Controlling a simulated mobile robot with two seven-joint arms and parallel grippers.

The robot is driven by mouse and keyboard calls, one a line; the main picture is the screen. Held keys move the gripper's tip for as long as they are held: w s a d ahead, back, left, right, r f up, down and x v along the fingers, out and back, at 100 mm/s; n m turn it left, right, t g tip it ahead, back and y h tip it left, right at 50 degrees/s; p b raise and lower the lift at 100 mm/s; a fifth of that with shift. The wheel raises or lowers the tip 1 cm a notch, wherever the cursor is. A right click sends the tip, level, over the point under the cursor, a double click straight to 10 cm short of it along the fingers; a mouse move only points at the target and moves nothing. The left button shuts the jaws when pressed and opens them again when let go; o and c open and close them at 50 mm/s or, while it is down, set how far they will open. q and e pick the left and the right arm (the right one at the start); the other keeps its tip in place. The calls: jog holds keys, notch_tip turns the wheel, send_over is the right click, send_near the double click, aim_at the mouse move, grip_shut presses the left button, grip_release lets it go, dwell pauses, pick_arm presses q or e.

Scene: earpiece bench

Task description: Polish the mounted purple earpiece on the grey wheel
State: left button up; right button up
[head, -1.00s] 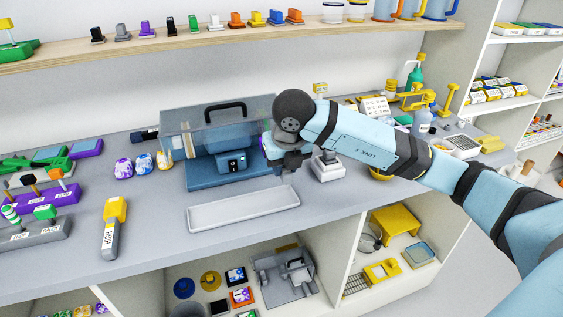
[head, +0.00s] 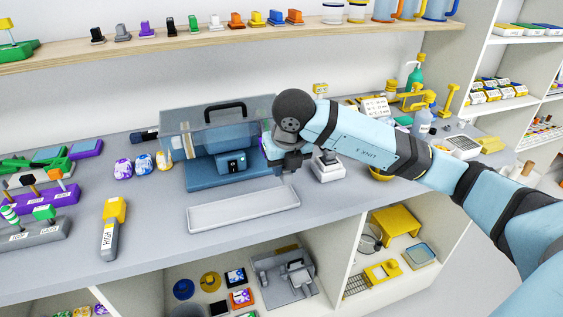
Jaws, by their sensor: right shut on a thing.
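The polishing machine (head: 205,172) is a blue bench unit with a clear hood and black handle, standing at the back middle of the bench. A pale tan wheel (head: 189,146) shows through the hood's left part; I cannot make out the grey wheel. My right gripper (head: 284,162) is at the hood's right end, shut on a small piece with purple on it (head: 265,145), mostly hidden by the gripper. I cannot tell whether this piece touches a wheel. My left gripper is not in view.
Several marbled earpieces (head: 144,164) sit left of the machine. An empty pale tray (head: 243,209) lies in front of it. A yellow-and-grey tool marked HIGH (head: 112,228) lies at front left. A white device (head: 328,170) stands close right of my gripper.

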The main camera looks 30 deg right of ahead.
aim_at(288, 175)
jog(key=shift+w+a, duration=0.15)
jog(key=shift+a, duration=0.25)
jog(key=shift+d, duration=0.35)
dwell(0.6)
jog(key=shift+b, duration=0.4)
jog(key=shift+s, duration=0.2)
jog(key=shift+s+a, duration=0.2)
jog(key=shift+s, duration=0.45)
jog(key=shift+s+a, duration=0.15)
jog(key=shift+s, duration=0.6)
jog(key=s+a+r, duration=0.2)
jog(key=s, duration=0.5)
jog(key=shift+s, duration=0.4)
